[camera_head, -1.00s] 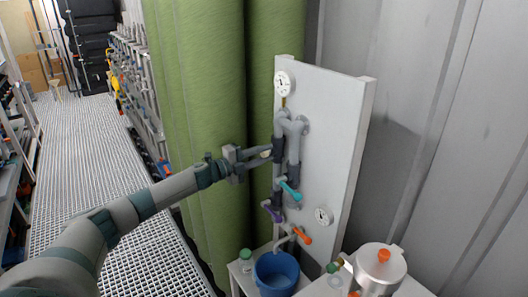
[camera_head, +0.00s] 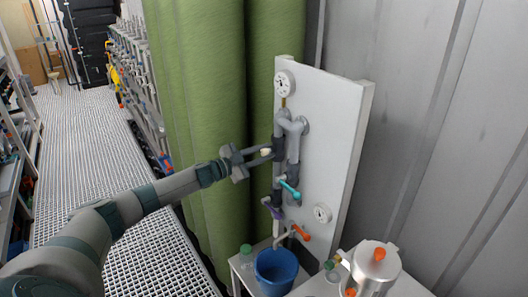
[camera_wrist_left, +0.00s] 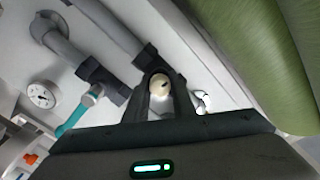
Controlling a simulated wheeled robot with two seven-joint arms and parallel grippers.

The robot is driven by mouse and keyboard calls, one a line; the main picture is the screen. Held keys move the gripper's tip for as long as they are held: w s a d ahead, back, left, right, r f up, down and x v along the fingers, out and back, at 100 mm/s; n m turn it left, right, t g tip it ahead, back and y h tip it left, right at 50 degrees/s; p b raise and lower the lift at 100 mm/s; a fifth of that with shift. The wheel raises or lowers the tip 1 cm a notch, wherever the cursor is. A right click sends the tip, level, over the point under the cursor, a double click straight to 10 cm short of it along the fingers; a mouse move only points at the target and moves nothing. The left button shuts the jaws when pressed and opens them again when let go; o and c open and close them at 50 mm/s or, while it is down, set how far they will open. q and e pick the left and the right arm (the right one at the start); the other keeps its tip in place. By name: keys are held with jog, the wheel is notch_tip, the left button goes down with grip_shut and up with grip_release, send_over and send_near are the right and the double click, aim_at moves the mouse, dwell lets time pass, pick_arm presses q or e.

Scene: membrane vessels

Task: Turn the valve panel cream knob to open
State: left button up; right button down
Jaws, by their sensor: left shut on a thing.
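The white valve panel (camera_head: 338,125) stands upright with grey pipes on its face. The cream knob (camera_head: 266,152) sits on the left pipe. My left gripper (camera_head: 262,155) reaches it from the left and is shut on it. In the left wrist view the cream knob (camera_wrist_left: 160,84) shows between the two dark fingers of my left gripper (camera_wrist_left: 160,95), with a dark mark on its face. My right gripper is in neither view.
A teal handle (camera_head: 290,188), a purple handle (camera_head: 273,208) and an orange handle (camera_head: 300,232) are lower on the panel. Two gauges are on it. A blue bucket (camera_head: 277,273) and a metal vessel (camera_head: 375,268) stand below. Tall green columns (camera_head: 205,120) rise behind my arm.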

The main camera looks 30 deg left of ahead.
pick_arm(q)
jog(key=shift+f+n, duration=0.1)
jog(key=shift+n, duration=0.3)
jog(key=o, duration=1.1)
jog(key=shift+c, duration=0.2)
jog(key=shift+a, duration=0.1)
jog(key=shift+b+v, duration=0.4)
jog(key=shift+v, duration=0.45)
jog(key=b+v, duration=0.6)
jog(key=v, duration=0.9)
jog(key=shift+s, duration=0.3)
